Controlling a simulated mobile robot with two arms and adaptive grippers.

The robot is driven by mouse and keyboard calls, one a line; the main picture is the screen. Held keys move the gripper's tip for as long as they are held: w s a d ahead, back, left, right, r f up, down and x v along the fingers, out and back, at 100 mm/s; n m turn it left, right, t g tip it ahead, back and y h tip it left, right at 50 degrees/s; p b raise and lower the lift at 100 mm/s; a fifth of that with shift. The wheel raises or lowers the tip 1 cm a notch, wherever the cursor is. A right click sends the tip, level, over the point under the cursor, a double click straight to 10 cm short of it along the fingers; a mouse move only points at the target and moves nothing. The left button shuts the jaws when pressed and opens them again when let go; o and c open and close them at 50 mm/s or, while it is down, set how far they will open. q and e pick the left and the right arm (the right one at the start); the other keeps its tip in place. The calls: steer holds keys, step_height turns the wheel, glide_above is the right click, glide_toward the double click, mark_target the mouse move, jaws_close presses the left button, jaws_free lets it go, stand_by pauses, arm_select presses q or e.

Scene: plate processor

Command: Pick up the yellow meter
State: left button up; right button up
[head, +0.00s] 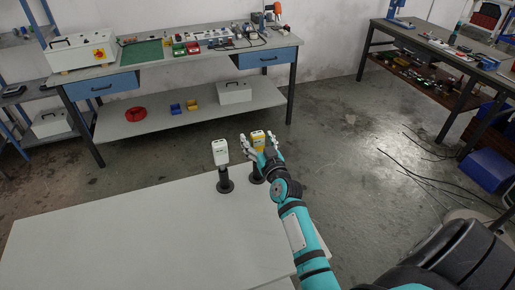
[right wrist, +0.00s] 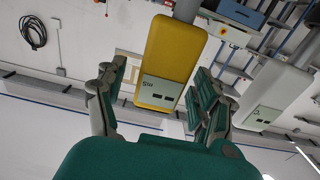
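The yellow meter (head: 258,135) stands upright on a dark round-based stand at the far right corner of the white table (head: 130,235). In the right wrist view the yellow meter (right wrist: 175,50) shows its face with a grey panel, lying between and beyond the finger pads. My right gripper (head: 260,146) is open, with its fingers on either side of the meter. In the right wrist view the gripper (right wrist: 160,98) shows a clear gap at the left finger; the right finger is close to the meter, and contact cannot be told. My left gripper is not in view.
A white meter (head: 220,152) on a similar stand (head: 225,182) is just left of my right gripper; it also shows in the right wrist view (right wrist: 272,96). The white table is otherwise bare. A workbench (head: 200,60) with tools stands at the back; cables (head: 430,160) lie on the floor at right.

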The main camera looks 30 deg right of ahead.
steer(key=c, duration=1.3)
step_height(320, 180, up, 10)
steer(key=shift+f, duration=0.15)
steer(key=shift+r+p, duration=0.25)
steer(key=shift+p, duration=0.1)
step_height(320, 180, up, 10)
steer(key=p, duration=0.9)
steer(key=shift+p, duration=0.4)
steer(key=shift+f, duration=0.1)
